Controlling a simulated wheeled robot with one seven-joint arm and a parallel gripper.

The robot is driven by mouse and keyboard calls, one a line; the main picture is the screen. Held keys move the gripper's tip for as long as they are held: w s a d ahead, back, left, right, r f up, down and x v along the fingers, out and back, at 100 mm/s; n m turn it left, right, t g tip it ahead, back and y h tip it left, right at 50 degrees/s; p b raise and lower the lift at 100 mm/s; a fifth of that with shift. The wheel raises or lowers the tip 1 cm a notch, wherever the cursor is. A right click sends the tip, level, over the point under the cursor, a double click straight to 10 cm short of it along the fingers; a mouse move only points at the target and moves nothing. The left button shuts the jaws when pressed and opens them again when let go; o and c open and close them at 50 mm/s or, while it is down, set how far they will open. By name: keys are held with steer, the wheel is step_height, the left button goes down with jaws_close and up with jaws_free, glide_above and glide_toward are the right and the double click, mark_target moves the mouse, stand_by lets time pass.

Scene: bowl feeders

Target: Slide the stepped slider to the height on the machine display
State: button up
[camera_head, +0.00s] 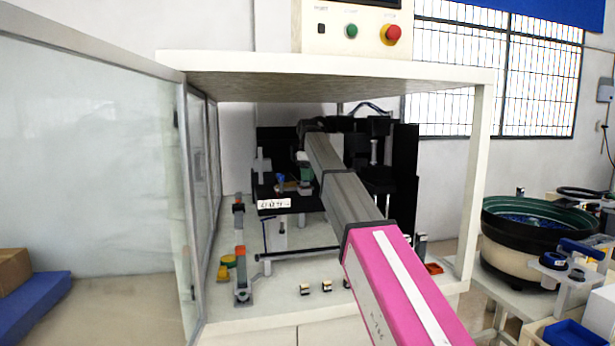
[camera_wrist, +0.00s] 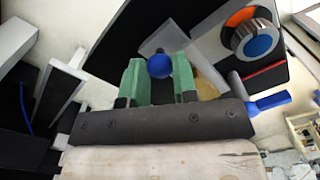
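In the wrist view the green fingers of my gripper (camera_wrist: 159,80) stand on both sides of a blue ball knob (camera_wrist: 158,66), which fills the gap between their tips. A light grey block (camera_wrist: 166,41) lies just behind the knob, apparently part of the stepped slider; its steps cannot be made out. In the head view my gripper (camera_head: 306,174) is inside the machine cabinet, by a black fixture with a white marked label (camera_head: 273,203). Only the dark lower edge of the machine display (camera_head: 380,2) shows, with no reading visible.
A dial with an orange ring and blue centre (camera_wrist: 255,38) sits on a black plate right of the fingers, above a blue handle (camera_wrist: 270,101). The cabinet's glass door (camera_head: 95,180) is at left. A bowl feeder (camera_head: 530,235) stands outside at right.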

jaws_close()
steer(key=shift+s+a, duration=0.15)
steer(key=shift+a, duration=0.45)
steer(key=shift+s+a, duration=0.15)
steer(key=shift+a, duration=0.45)
steer(key=o, duration=0.9)
jaws_free()
steer(key=shift+c, duration=0.2)
